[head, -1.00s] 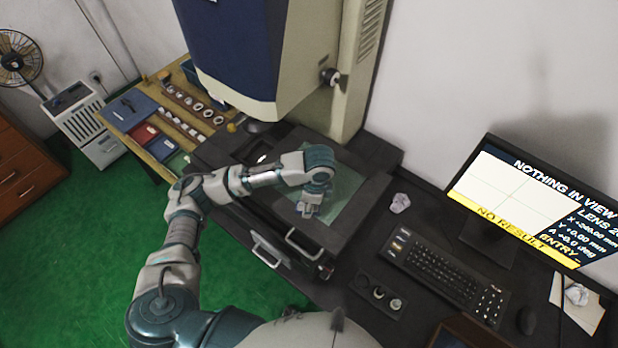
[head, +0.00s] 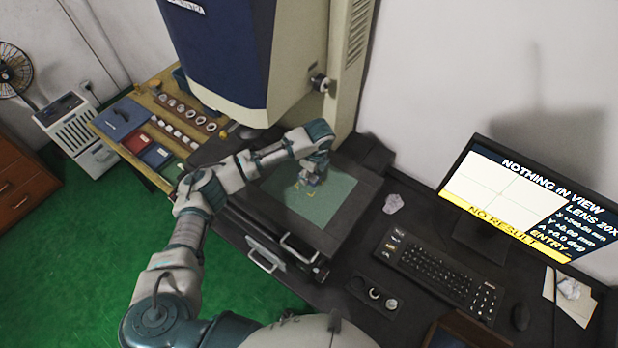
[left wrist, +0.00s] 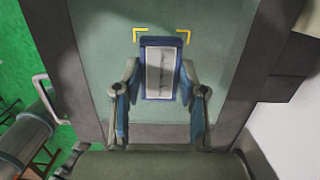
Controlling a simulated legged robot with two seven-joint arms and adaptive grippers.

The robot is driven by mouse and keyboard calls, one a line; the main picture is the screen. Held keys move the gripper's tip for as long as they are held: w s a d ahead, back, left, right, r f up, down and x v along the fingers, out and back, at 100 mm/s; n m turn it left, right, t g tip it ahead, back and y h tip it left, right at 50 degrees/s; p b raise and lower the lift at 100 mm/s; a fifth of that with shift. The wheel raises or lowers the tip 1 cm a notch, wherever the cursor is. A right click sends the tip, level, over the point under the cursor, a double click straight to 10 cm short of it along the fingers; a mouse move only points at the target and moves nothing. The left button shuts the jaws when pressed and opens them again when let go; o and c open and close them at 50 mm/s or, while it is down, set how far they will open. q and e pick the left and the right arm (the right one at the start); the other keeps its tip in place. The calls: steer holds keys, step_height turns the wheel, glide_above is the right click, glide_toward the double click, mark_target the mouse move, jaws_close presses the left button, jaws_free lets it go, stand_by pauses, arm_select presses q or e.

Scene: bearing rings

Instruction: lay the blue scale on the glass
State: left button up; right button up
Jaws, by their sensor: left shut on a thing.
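The blue scale (left wrist: 161,70) is a small blue-framed plate with a pale marked face. In the left wrist view it is between the two fingers of my left gripper (left wrist: 161,78), which is shut on it. Its far end is close to two yellow corner marks (left wrist: 183,34) on the green-tinted glass (left wrist: 100,60). In the head view, my left gripper (head: 311,175) is over the glass (head: 335,204), and only a bit of the scale shows below it. I cannot tell whether the scale touches the glass. My right gripper is not in view.
The big blue and cream machine head (head: 245,60) hangs behind and above my left arm. A bench with rings (head: 185,108) is at left.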

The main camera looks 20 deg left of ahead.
mark_target(310, 176)
arm_select(q)
steer(key=shift+w+d+f, duration=0.1)
steer(key=shift+d+f, duration=0.1)
steer(key=shift+f, duration=0.25)
step_height(310, 176, down, 3)
steer(key=shift+r+p, duration=0.2)
steer(key=shift+p, duration=0.15)
steer(key=shift+a, duration=0.1)
steer(key=o, duration=1.2)
steer(key=shift+a, duration=0.15)
steer(key=shift+d+r, duration=0.2)
steer(key=shift+r, duration=0.25)
steer(key=r, duration=0.3)
steer(key=d+r+b, duration=0.1)
steer(key=r, duration=0.7)
steer(key=shift+s+d, duration=0.3)
steer(key=shift+s, duration=0.05)
